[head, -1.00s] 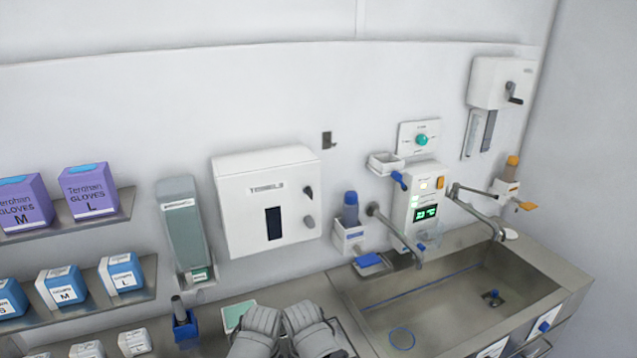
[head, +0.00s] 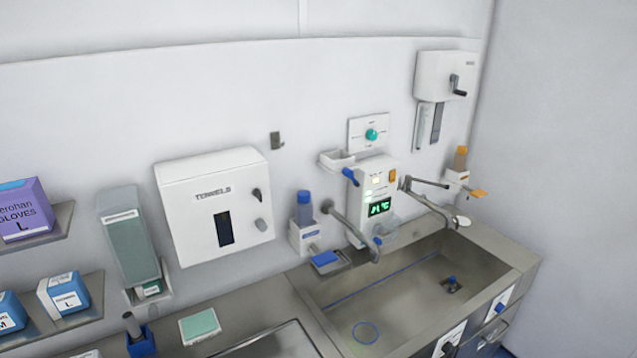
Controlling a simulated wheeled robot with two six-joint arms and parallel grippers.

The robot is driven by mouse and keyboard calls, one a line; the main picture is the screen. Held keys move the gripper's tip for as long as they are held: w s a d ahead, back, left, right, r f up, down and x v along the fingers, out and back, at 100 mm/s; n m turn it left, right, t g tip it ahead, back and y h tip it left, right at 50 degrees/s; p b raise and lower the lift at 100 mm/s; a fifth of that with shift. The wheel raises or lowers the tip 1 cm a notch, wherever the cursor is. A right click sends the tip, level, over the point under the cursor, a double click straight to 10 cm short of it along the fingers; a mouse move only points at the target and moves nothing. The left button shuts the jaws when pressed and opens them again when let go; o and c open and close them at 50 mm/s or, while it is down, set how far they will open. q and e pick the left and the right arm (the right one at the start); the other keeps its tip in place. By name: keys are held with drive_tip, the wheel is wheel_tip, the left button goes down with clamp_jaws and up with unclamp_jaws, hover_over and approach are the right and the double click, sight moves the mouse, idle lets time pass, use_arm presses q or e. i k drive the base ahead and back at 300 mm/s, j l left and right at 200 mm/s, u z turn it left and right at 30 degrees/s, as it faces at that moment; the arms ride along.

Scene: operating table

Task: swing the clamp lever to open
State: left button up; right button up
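No part is clearly labelled as the clamp lever, and I cannot tell which handle it is. A white wall box (head: 445,72) at the upper right carries a black crank-like lever (head: 457,86). The towel dispenser (head: 208,182) has a small dark lever (head: 257,194) on its front right, above a grey knob (head: 261,225). A blue-ended lever (head: 349,176) sticks out by the control panel below the white wall tray. Neither of my grippers shows in the head view.
A steel sink (head: 425,290) with two faucets fills the lower right. A control panel (head: 372,203) with a green display stands behind it. Shelves with glove boxes (head: 24,212) are at the left. The counter holds a green-topped pad (head: 200,326).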

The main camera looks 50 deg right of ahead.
sight(348, 173)
drive_tip(key=k+l+u, duration=0.2)
drive_tip(key=l+u, duration=0.25)
drive_tip(key=k+l, duration=1.5)
drive_tip(key=l, duration=0.25)
